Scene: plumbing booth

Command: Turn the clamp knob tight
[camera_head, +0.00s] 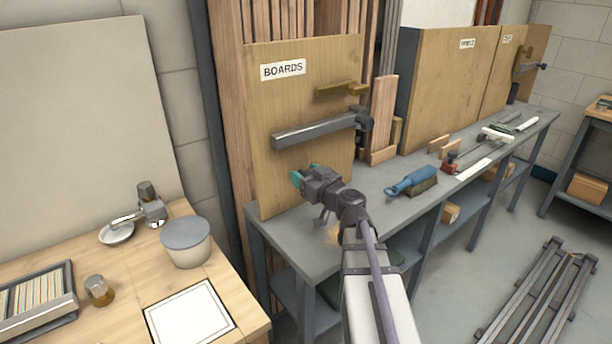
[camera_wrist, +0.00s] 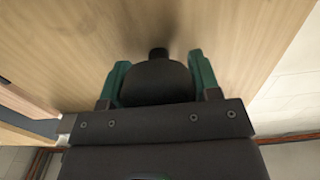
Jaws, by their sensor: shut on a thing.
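My gripper (camera_head: 298,180) is in front of the lower part of the wooden board labelled BOARDS (camera_head: 262,115). In the wrist view my gripper (camera_wrist: 158,85) has its two green fingers on either side of a dark rounded knob (camera_wrist: 157,82) and is shut on it. A short dark stub (camera_wrist: 158,54) shows past the knob, towards the wood. The knob cannot be made out in the head view. A grey metal bar (camera_head: 312,131) with a dark clamp part (camera_head: 364,124) at its right end is on the board above my gripper.
A blue-handled brush (camera_head: 412,184) lies on the grey bench (camera_head: 290,238) to the right of my arm. A wooden block (camera_head: 341,90) is on the board above the bar. A lidded tub (camera_head: 186,243) stands on the wooden table at left.

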